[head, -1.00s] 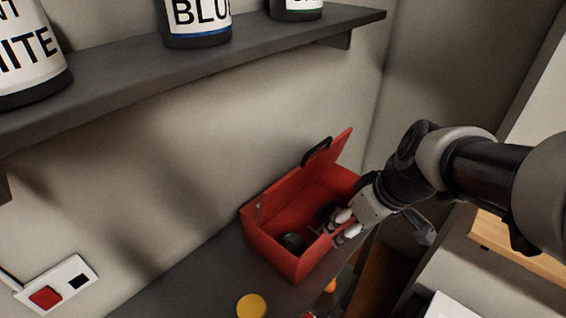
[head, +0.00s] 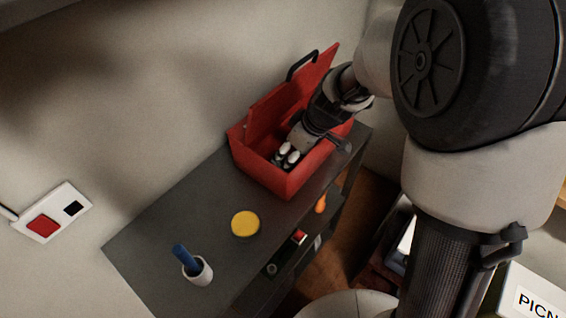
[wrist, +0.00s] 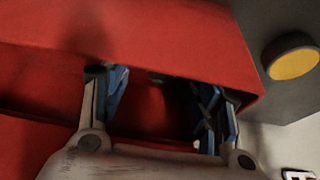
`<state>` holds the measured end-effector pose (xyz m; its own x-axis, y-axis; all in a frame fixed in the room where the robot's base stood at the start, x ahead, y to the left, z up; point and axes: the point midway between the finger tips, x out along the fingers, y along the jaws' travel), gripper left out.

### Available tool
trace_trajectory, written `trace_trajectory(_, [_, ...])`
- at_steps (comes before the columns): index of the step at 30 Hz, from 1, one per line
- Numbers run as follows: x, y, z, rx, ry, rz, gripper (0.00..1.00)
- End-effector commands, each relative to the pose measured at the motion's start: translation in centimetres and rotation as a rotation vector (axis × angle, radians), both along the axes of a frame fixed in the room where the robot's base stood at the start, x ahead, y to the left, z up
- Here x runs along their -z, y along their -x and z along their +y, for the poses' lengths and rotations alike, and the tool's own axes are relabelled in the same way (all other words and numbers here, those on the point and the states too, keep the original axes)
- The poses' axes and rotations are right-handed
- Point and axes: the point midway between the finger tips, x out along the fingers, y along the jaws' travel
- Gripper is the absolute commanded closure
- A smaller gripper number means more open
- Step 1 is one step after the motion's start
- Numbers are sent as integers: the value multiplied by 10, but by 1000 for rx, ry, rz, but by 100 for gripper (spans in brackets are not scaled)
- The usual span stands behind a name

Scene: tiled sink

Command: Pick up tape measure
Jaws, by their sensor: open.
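The red toolbox (head: 262,168) stands open on a dark shelf top, its lid raised at the back. In the wrist view its red wall (wrist: 150,32) fills the upper part. My gripper (head: 285,156) reaches down into the toolbox at its front left part. In the wrist view my gripper (wrist: 158,95) has its two fingers apart, with dark space between them. I cannot make out the tape measure now; the toolbox's inside is dark and partly hidden by my gripper.
On the dark shelf top (head: 165,222) are a yellow disc (head: 245,223) and a white cup (head: 198,271) holding a blue item. The yellow disc also shows in the wrist view (wrist: 292,64). A red-button plate (head: 50,213) is on the wall. Lower shelves hold small items.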

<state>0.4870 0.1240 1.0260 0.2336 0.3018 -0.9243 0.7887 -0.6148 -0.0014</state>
Motion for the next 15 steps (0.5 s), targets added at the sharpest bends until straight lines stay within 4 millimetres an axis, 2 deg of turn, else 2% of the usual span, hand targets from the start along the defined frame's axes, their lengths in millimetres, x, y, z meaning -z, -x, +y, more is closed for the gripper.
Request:
trace_trajectory(7, [14, -3, 7, -1, 1, 0, 44])
trace_trajectory(15, [49, -10, 21, -1, 0, 0, 44])
